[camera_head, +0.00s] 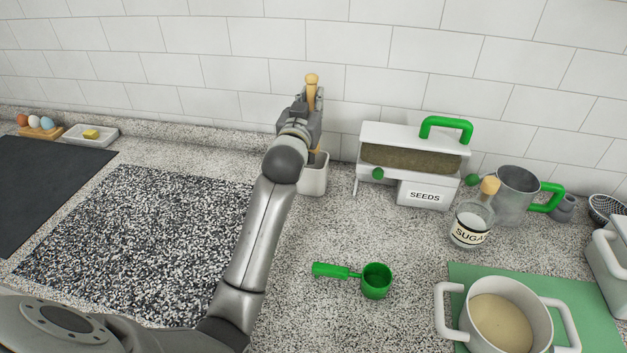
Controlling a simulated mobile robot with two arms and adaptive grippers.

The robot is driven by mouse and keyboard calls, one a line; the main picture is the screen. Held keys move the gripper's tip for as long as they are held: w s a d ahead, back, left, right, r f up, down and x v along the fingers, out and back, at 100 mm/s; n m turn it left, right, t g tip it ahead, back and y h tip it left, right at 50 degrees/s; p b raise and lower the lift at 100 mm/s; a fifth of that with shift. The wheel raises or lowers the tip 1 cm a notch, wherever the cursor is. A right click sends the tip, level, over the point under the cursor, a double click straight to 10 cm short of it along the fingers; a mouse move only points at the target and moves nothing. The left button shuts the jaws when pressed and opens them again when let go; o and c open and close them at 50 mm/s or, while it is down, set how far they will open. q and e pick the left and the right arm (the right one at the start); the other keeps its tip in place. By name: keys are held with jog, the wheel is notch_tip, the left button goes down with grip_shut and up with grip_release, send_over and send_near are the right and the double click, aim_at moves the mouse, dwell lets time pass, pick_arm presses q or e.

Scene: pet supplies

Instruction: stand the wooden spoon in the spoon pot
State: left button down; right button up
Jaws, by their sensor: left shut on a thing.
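My left gripper (304,108) is at the back of the counter, shut on the wooden spoon (312,80). The spoon is upright, with its light wooden end showing above the fingers and a bit of wood showing below them. The white spoon pot (315,178) stands directly below, near the wall. My wrist hides the pot's left part and much of its opening. The spoon's lower end seems to be at or inside the pot's mouth, but I cannot tell how deep. My right gripper is not in view.
A white seeds dispenser (425,192) with a green handle stands right of the pot. A sugar jar (470,222) and a grey mug (515,195) are further right. A green scoop (376,281) lies in front. A pot (500,318) sits on a green mat (462,275).

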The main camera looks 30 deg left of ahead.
pick_arm(q)
jog(key=shift+s+f, duration=0.15)
jog(key=shift+f, duration=0.1)
notch_tip(320, 180, down, 5)
jog(key=shift+f+p, duration=0.1)
jog(key=shift+p, duration=0.25)
jog(key=shift+f, duration=0.35)
notch_tip(320, 180, down, 3)
jog(key=shift+d+f, duration=0.1)
jog(key=shift+f, duration=0.05)
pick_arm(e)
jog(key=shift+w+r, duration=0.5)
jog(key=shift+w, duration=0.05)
pick_arm(q)
jog(key=shift+f, duration=0.1)
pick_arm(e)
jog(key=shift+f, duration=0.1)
pick_arm(q)
jog(key=shift+f, duration=0.15)
jog(key=c, duration=1.3)
grip_release()
jog(key=shift+c, duration=0.2)
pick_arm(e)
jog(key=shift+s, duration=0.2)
